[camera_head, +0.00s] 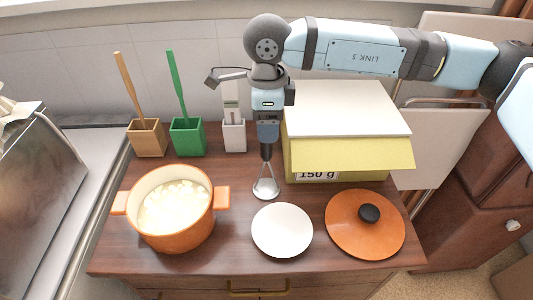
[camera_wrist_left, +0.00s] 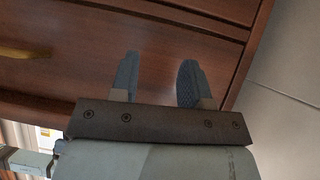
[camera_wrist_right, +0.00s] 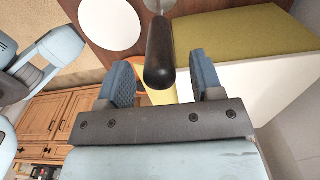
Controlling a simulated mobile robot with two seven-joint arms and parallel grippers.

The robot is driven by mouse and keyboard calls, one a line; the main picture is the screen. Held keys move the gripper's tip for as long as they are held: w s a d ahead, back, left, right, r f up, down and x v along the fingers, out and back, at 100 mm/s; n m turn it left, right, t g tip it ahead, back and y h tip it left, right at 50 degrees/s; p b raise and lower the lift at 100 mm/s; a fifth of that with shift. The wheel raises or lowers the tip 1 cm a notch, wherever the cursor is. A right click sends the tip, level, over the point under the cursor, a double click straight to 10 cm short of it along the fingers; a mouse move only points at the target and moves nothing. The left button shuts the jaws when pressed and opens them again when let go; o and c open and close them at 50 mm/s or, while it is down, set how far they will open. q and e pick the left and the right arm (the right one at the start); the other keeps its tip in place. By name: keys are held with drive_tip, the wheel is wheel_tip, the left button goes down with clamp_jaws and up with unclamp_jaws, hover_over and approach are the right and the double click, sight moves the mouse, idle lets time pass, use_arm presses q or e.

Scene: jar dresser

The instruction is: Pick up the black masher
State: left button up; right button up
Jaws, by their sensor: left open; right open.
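The masher has a black handle (camera_head: 266,152) and a metal head (camera_head: 265,187). It stands upright on the dresser top, between the pot and the yellow box. My right gripper (camera_head: 268,130) points down over it, with the handle's upper end at the fingers. In the right wrist view, the black handle (camera_wrist_right: 160,50) reaches in between the two open fingers of my right gripper (camera_wrist_right: 161,78), with gaps on both sides. My left gripper (camera_wrist_left: 160,62) is open and empty in front of a wooden drawer front; the head view does not show it.
On the dresser stand an orange pot (camera_head: 173,236) with pale chunks, a white plate (camera_head: 282,230), an orange lid (camera_head: 365,235) and a yellow box (camera_head: 350,154). Behind are a wooden holder (camera_head: 147,138), a green holder (camera_head: 188,137) and a white holder (camera_head: 234,137) with utensils.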

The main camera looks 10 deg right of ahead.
drive_tip(key=shift+f, duration=0.75)
drive_tip(key=c, duration=1)
drive_tip(key=shift+r, duration=0.1)
